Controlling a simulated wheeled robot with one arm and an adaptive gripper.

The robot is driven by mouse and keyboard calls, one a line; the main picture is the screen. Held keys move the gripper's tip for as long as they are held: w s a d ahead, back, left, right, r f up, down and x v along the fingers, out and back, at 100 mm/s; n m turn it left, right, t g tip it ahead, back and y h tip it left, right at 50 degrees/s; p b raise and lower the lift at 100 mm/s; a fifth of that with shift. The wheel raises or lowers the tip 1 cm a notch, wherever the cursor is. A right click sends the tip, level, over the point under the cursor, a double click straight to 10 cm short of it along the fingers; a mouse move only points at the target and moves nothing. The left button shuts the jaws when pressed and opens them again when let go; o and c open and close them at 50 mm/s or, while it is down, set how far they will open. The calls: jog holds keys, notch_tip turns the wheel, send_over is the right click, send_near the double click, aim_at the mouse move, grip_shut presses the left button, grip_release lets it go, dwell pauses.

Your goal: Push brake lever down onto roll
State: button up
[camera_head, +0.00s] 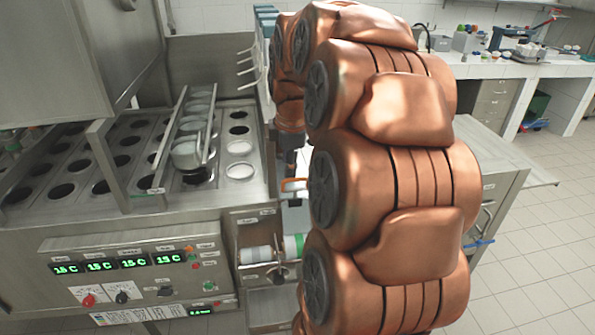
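A white roll (255,255) lies on its side in the steel bay at the front right of the machine. A second roll, white with a green band (292,246), sits to its right and is partly hidden by my copper arm. A small orange-edged part (293,184) above the rolls may be the brake lever, but I cannot tell for sure. My gripper (289,158) points down behind and above the rolls, over the machine's right side. Its fingers are small and dark, partly covered by my arm, and their opening is unclear. I see no contact with a roll.
The steel filling machine (220,200) with rows of round holes fills the left. Its control panel (125,263) shows green displays. A steel side table (500,160) stands right of my arm. A lab bench (490,70) is at the back; tiled floor (540,240) is clear at right.

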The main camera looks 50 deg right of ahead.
jog(key=w+d+f+p, duration=0.1)
jog(key=d+f+p, duration=0.1)
jog(key=d+f, duration=0.2)
jog(key=shift+w+d+f+n+p, duration=0.25)
jog(key=shift+w+f+n+p, duration=0.1)
jog(key=shift+f, duration=1.15)
grip_shut()
